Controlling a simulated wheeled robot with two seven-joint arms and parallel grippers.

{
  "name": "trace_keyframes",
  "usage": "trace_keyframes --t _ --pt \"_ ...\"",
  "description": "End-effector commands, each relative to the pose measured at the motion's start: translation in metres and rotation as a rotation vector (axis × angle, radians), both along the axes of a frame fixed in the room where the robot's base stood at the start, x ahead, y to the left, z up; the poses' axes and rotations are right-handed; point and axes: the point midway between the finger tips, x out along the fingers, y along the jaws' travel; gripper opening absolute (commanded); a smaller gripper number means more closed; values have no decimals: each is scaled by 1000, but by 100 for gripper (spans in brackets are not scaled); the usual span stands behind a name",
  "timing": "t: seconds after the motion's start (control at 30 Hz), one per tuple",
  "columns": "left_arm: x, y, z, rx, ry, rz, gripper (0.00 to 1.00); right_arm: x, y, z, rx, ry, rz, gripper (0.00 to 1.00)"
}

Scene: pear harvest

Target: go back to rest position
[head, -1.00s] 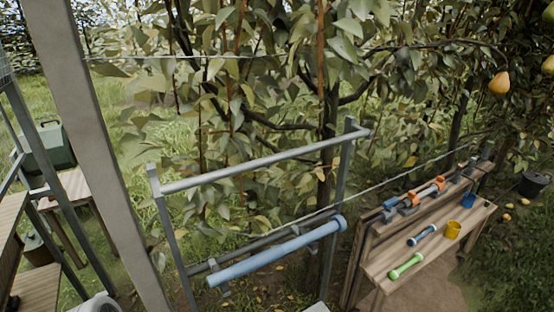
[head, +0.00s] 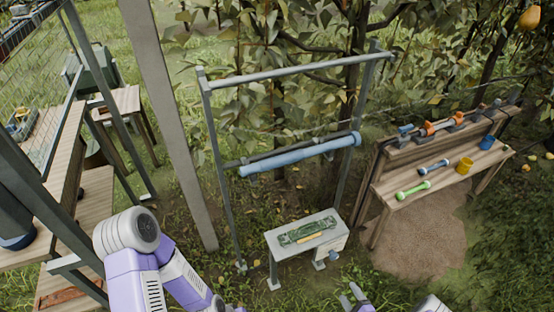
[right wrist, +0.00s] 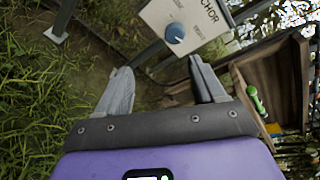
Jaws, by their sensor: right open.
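My right gripper (head: 355,298) shows at the bottom edge of the head view, below the small grey stand, partly cut off. In the right wrist view it (right wrist: 163,85) is open, with two grey fingers apart and nothing between them. My left arm (head: 165,265) comes in at the lower left of the head view, bent, with purple and white links. Its gripper lies outside the frame. The small grey stand (head: 283,242) carries a green patterned piece (head: 307,231). The stand's white panel with a blue knob (right wrist: 175,33) is ahead of my right gripper.
A metal frame with a blue padded bar (head: 300,155) stands behind the stand. A grey post (head: 170,120) and wooden shelves (head: 75,215) are at the left.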

Motion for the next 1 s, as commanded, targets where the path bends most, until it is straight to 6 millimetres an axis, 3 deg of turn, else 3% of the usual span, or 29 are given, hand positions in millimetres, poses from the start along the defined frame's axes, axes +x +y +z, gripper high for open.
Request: trace_keyframes --t 0.2,0.37,0.47,0.7,0.83,1.0 --pt "0 0 20 0 0 0 38 29 27 39 -328 132 96 69" --pt "0 0 37 0 0 0 38 24 70 79 -618 269 309 69" --pt "0 0 46 0 0 0 38 3 101 109 -768 339 501 69" --pt "0 0 66 0 0 0 38 -85 167 186 -983 404 1032 69" --pt "0 0 71 0 0 0 38 -123 183 213 -1016 396 1226 69" --pt "0 0 72 0 0 0 38 -141 189 224 -1025 387 1312 69"
